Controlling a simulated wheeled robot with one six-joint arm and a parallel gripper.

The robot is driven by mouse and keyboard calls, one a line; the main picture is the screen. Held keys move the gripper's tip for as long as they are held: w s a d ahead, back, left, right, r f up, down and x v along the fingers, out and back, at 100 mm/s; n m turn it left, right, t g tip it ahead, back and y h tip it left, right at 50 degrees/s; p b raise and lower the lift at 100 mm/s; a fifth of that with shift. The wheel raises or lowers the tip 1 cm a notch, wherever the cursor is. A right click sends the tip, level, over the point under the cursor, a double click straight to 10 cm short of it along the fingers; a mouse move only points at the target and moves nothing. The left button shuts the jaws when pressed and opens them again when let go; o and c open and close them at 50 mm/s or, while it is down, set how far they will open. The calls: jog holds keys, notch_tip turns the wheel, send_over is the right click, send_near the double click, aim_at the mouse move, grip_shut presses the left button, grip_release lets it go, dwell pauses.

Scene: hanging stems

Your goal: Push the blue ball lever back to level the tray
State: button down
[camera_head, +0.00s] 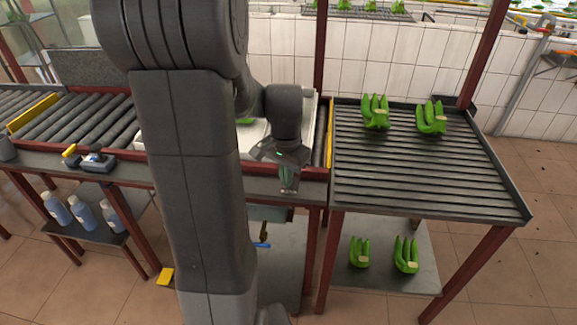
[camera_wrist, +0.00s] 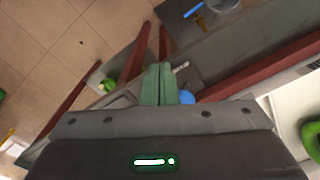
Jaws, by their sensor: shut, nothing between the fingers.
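The blue ball (camera_wrist: 187,97) shows in the wrist view, partly covered by my gripper's body, just right of the fingers. Whether the fingers touch it I cannot tell. I cannot make out the ball in the head view. My gripper (camera_head: 289,186) points down at the front edge of the conveyor frame, its fingers together and empty; the closed fingers also show in the wrist view (camera_wrist: 157,70). The white tray (camera_head: 257,131) lies behind my gripper, largely hidden by my arm. Its white surface is at the right of the wrist view (camera_wrist: 284,112). Its tilt is unclear.
A slatted table (camera_head: 420,175) with green banana clusters (camera_head: 375,112) stands right of my gripper, with more clusters below. A roller conveyor (camera_head: 75,118) runs left. A blue-handled tool (camera_head: 262,245) lies low under the frame. Bottles (camera_head: 82,214) stand on a low shelf.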

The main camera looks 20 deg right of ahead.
notch_tip(320, 180, down, 3)
jog(key=shift+r+b, duration=0.1)
jog(key=shift+b, duration=0.7)
jog(key=shift+w+d+r+p, duration=0.1)
jog(key=shift+w+d+p, duration=0.3)
jog(key=shift+w+d, duration=0.65)
jog(key=shift+w+d+f+p, duration=0.1)
jog(key=shift+w+d+p, duration=0.4)
jog(key=shift+w, duration=1.05)
jog(key=shift+w+d+r+p, duration=0.1)
jog(key=shift+w+d+p, duration=0.25)
jog(key=shift+w+d, duration=0.75)
jog(key=shift+s+a, duration=0.3)
jog(key=shift+a, duration=0.2)
jog(key=shift+r, duration=0.2)
notch_tip(320, 180, up, 10)
jog(key=p, duration=0.7)
jog(key=shift+f, duration=0.25)
jog(key=shift+a+f, duration=0.1)
